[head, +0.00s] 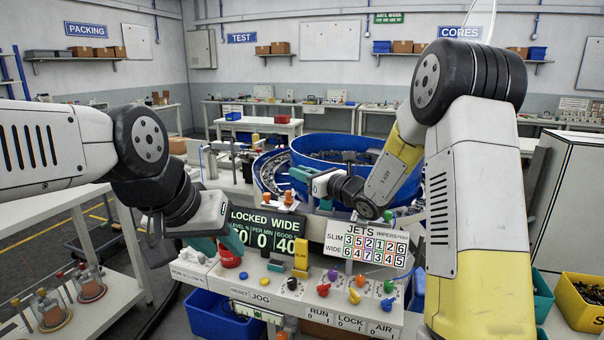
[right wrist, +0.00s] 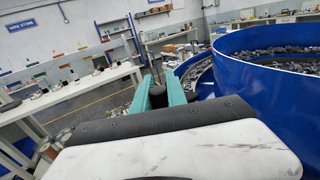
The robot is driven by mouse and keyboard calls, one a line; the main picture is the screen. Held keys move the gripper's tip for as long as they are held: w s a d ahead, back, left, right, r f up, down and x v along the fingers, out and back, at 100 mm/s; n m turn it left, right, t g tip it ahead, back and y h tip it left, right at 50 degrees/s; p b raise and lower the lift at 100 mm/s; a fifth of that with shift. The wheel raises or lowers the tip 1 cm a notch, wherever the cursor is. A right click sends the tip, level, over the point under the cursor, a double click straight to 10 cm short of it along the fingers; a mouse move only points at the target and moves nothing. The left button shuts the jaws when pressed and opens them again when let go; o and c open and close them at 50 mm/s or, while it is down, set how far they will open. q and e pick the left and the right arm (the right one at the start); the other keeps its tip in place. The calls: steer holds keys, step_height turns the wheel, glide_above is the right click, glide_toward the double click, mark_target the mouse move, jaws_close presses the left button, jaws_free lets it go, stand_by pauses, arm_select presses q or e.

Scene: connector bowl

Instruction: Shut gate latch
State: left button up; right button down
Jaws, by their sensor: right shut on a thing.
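My right gripper (head: 309,184) reaches in from the right beside the blue bowl (head: 345,150), over the back of the control console. In the right wrist view its teal fingers (right wrist: 160,92) are shut on a small dark part (right wrist: 157,90), mostly hidden between them. I cannot tell for sure whether this part is the gate latch. My left gripper (head: 219,243) hangs over the left of the console, close to a red mushroom button (head: 229,259). Its teal fingers look apart, with nothing seen between them.
The console (head: 250,278) carries a display reading LOCKED WIDE (head: 268,232), a JETS board (head: 367,243), and several coloured knobs. A blue bin (head: 215,315) stands below left and a yellow bin (head: 582,300) at right. A curved blue track (head: 268,172) runs beside the bowl.

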steer(key=shift+d, duration=0.1)
steer(key=shift+s+d+n+g+y, duration=0.35)
steer(key=shift+n+g+y, duration=0.55)
steer(key=shift+n+g, duration=1.2)
steer(key=shift+s+d+n+g+y, duration=0.4)
steer(key=shift+n+g+y, duration=0.75)
steer(key=shift+g, duration=1.7)
steer(key=shift+s+d+n+g+y, duration=0.2)
steer(key=shift+d+n+g+y, duration=0.35)
steer(key=shift+n+g, duration=1.65)
steer(key=shift+a+g, duration=0.1)
steer(key=shift+g, duration=0.55)
steer(key=c, duration=1.3)
jaws_free()
steer(key=shift+c, duration=0.2)
steer(key=w+d, duration=0.1)
steer(key=d, duration=0.6)
steer(key=shift+d, duration=0.35)
